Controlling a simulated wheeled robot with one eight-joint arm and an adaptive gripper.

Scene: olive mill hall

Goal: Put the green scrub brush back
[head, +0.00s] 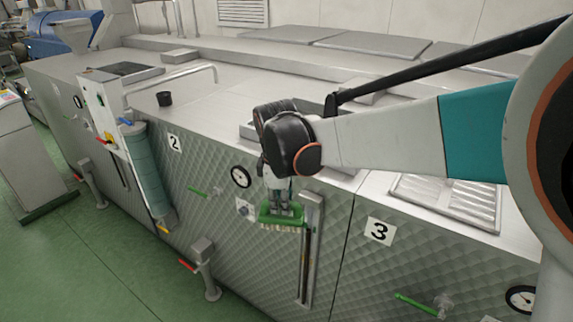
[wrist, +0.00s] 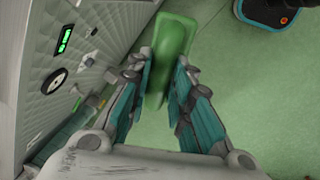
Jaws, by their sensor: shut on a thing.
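The green scrub brush (head: 282,214) hangs from my gripper (head: 278,194) in front of the quilted metal machine front, below the round gauge. Its green block is on top and its pale bristles face down. My gripper points downward and is shut on the brush. In the wrist view the green brush (wrist: 174,45) shows between and beyond the two fingers of my gripper (wrist: 162,78), with green floor below it. The place where the brush belongs is not clear in either view.
The machine front (head: 245,260) carries number plates 2 and 3, a gauge (head: 241,176), a vertical metal channel (head: 309,250) close to the brush, and green-handled valves (head: 205,192). A red-handled tap (head: 202,262) stands out below. A dark cup (head: 164,98) stands on top. Green floor is open at lower left.

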